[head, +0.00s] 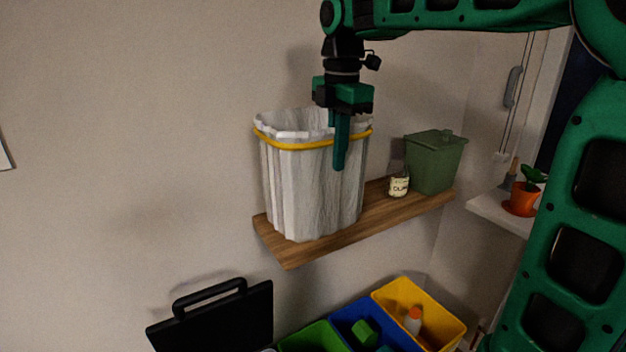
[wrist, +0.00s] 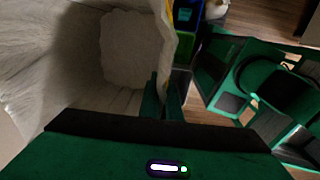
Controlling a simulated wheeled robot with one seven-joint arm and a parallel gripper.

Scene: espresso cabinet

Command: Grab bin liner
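The bin liner (head: 312,190) is a tall, pale, pleated bag with an open top and a yellow band (head: 300,145) below its rim. It stands upright at the left end of a wooden shelf. In the wrist view its pale inside (wrist: 75,60) fills the left half. My gripper (head: 340,160) points down at the liner's front right rim. In the wrist view its two fingers (wrist: 163,85) are close together, one inside and one outside the wall, with the wall pinched between them. Whether a bin is under the liner is hidden.
The shelf (head: 310,252) also holds a small labelled jar (head: 399,186) and a green lidded bin (head: 434,162) to the right. Below are green, blue and yellow crates (head: 450,328) and a black case (head: 230,320). A potted plant (head: 523,195) stands on the sill. The wall is close behind.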

